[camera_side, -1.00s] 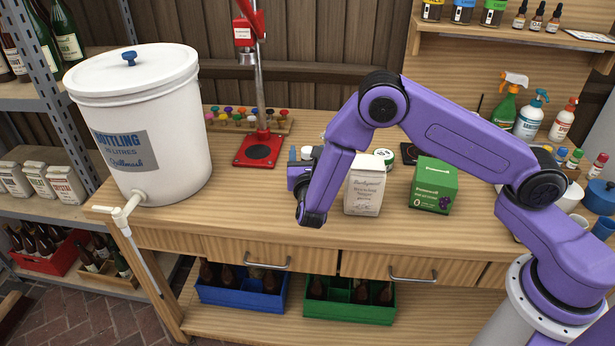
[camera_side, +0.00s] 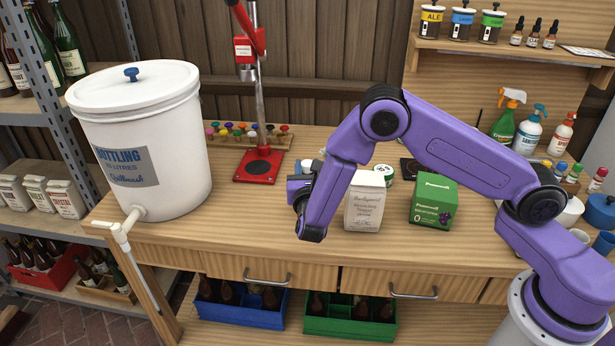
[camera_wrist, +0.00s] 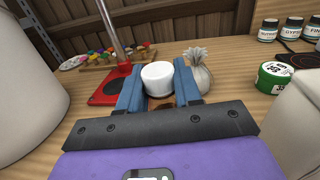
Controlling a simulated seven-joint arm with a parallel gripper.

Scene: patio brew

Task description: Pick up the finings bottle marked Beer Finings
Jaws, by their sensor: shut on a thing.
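My gripper (camera_wrist: 158,80) is shut on a bottle with a wide white cap (camera_wrist: 157,74) and a brown body. The blue jaws press it from both sides; its label is hidden. In the side view my gripper (camera_side: 303,180) is over the bench, left of a pale paper bag, with the bottle mostly hidden by the arm. In the wrist view, several small dark jars with white lids stand at the top right. One (camera_wrist: 313,32) reads "FIN" and is cut off by the frame edge.
A tied cloth sack (camera_wrist: 199,76) stands close right of my gripper. A green tin (camera_wrist: 274,77) is further right. The pale paper bag (camera_side: 364,207) and green box (camera_side: 433,203) stand on the bench. A red stand (camera_side: 259,166) and white bucket (camera_side: 160,130) are left.

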